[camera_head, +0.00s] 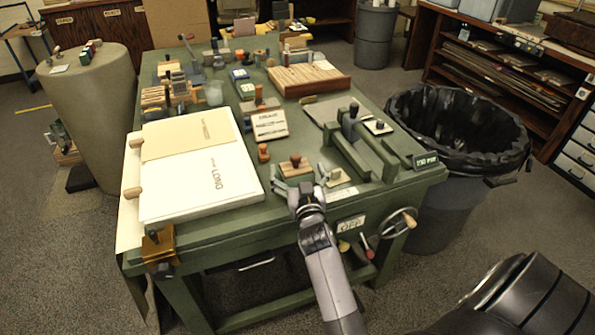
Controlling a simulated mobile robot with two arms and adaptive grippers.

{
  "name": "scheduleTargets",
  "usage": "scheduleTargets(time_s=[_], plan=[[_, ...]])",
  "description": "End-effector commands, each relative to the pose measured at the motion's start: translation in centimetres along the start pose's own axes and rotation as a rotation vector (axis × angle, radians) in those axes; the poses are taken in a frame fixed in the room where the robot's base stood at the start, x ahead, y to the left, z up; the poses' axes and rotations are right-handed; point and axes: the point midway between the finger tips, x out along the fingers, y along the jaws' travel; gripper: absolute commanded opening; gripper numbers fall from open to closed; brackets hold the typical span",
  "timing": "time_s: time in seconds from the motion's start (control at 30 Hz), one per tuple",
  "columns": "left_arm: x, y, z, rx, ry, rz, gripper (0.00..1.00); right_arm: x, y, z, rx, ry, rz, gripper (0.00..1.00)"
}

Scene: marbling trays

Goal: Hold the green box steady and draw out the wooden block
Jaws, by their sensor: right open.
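My right gripper (300,186) is open above the near edge of the green table (230,232). Its fingers are spread just in front of a small brown wooden block with a knob (295,167), and I cannot tell whether they touch it. The fingers partly hide the block's near side. To the right, a green frame-like piece (346,158) with a dark knob stands on the table. I cannot make out for certain which thing is the green box. My left gripper is not in view.
Large white sheets (195,185) cover the table's left part. A wooden rack (308,79) and several small stamps stand behind. A black-lined bin (455,130) is at the right. A handwheel (398,222) sticks out from the table's front. The floor in front is clear.

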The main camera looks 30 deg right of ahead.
Motion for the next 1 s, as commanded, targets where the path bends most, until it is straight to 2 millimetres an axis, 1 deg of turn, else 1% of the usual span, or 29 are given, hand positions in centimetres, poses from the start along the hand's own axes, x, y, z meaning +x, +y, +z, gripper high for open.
scheduleTargets(time_s=[0.13, 0.17, 0.47, 1.0], plan=[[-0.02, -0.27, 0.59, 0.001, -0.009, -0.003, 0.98, -0.01, -0.01, 0.01, 0.0, 0.0, 0.0, 0.93], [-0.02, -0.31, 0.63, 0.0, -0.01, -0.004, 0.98, -0.01, 0.0, 0.01, 0.0, 0.0, 0.0, 0.92], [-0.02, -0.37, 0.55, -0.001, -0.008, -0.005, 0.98, 0.0, 0.0, 0.01, 0.001, 0.0, 0.0, 0.72], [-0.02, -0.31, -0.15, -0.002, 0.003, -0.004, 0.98, 0.01, 0.01, 0.02, 0.001, 0.0, 0.0, 0.36]])
